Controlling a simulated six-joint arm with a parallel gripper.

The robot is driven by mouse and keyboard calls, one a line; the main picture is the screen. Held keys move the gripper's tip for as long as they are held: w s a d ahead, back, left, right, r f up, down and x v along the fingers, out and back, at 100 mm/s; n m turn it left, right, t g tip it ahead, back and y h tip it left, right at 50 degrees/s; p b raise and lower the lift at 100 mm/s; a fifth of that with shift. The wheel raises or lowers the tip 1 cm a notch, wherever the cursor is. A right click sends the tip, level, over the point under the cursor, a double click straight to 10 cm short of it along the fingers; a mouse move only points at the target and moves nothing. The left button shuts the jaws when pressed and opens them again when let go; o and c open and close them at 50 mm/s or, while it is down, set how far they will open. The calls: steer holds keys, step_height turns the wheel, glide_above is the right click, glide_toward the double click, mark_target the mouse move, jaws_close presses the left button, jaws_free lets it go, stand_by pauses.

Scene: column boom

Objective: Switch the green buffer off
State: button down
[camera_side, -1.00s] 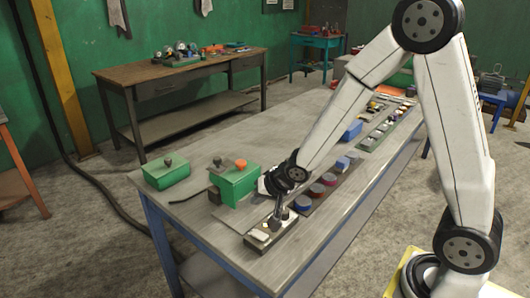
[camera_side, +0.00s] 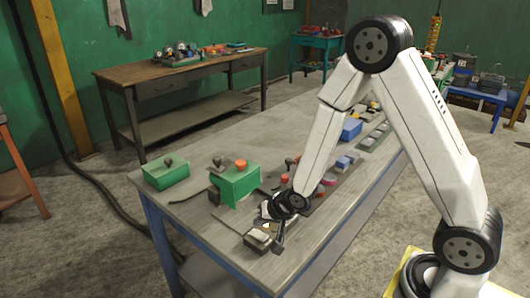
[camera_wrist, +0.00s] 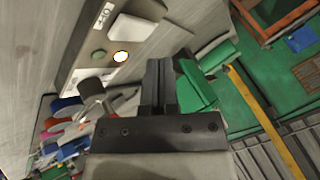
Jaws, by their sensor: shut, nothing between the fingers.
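The green buffer (camera_side: 235,184), a green box with an orange knob on top, stands on the workbench left of my gripper in the side view. In the wrist view a green body (camera_wrist: 195,85) shows just right of the fingers. A small switch box (camera_side: 258,238) sits at the bench's near end. The wrist view shows its panel with a white rocker (camera_wrist: 132,27), a bright lit lamp (camera_wrist: 120,56) and a dull green round button (camera_wrist: 99,53). My gripper (camera_side: 280,247) is shut and empty, low beside the box's right side. Contact cannot be told.
A second green box (camera_side: 167,172) with a dark knob stands at the bench's left corner. Behind my wrist are red-topped parts, a blue block (camera_side: 351,130) and a strip of parts. The bench surface (camera_side: 205,215) left of the switch box is mostly clear.

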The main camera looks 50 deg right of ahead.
mark_target(260, 234)
steer(key=shift+s+f, duration=0.1)
steer(key=shift+f, duration=0.75)
steer(key=shift+s+f, duration=0.1)
steer(key=shift+f, duration=0.5)
stand_by(2.1)
steer(key=shift+r, duration=0.15)
stand_by(0.3)
steer(key=shift+r, duration=0.4)
steer(key=shift+w+r, duration=0.15)
steer(key=shift+w, duration=0.05)
steer(key=shift+w+r, duration=0.15)
steer(key=shift+r, duration=1)
steer(key=shift+w+r, duration=0.15)
steer(key=shift+r, duration=1)
